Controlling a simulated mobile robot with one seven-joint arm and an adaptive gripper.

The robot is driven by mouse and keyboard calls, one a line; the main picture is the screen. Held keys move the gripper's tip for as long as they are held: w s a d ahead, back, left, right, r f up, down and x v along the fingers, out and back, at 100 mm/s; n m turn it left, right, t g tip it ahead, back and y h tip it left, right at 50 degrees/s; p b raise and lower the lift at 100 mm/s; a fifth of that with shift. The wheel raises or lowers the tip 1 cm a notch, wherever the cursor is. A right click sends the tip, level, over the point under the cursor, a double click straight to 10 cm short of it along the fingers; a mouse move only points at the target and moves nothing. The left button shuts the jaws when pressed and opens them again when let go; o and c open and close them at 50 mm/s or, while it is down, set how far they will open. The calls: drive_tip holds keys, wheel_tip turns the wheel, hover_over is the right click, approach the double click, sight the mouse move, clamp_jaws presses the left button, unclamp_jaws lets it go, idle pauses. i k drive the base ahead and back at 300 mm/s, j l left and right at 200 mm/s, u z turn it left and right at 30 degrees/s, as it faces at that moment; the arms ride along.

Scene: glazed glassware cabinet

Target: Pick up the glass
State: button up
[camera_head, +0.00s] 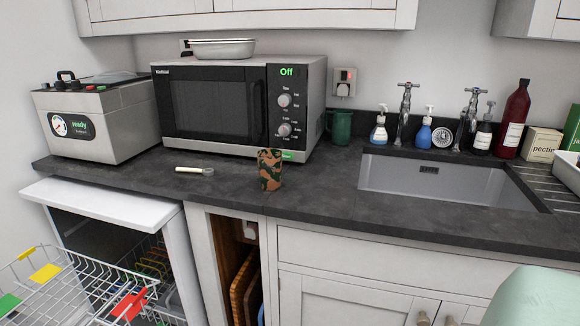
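A cup-shaped glass (270,170) with a green, brown and orange camouflage-like pattern stands upright on the dark countertop (330,206). It is close to the counter's front edge, in front of the microwave's right part. Its whole front side shows and nothing covers it. My gripper is not in view, so its state and its distance to the glass cannot be seen.
A microwave (215,107) reading "Off" stands behind the glass. A small white-handled tool (195,170) lies to its left. A green mug (340,127) and a sink (440,184) are to the right. Below left, an open dishwasher's wire rack (75,290) sticks out.

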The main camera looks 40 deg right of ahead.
sight(269, 161)
drive_tip(key=z, duration=1.15)
drive_tip(key=l+z, duration=0.3)
drive_tip(key=z, duration=0.15)
drive_tip(key=i+l+z, duration=0.1)
drive_tip(key=l+z, duration=0.15)
drive_tip(key=z, duration=0.2)
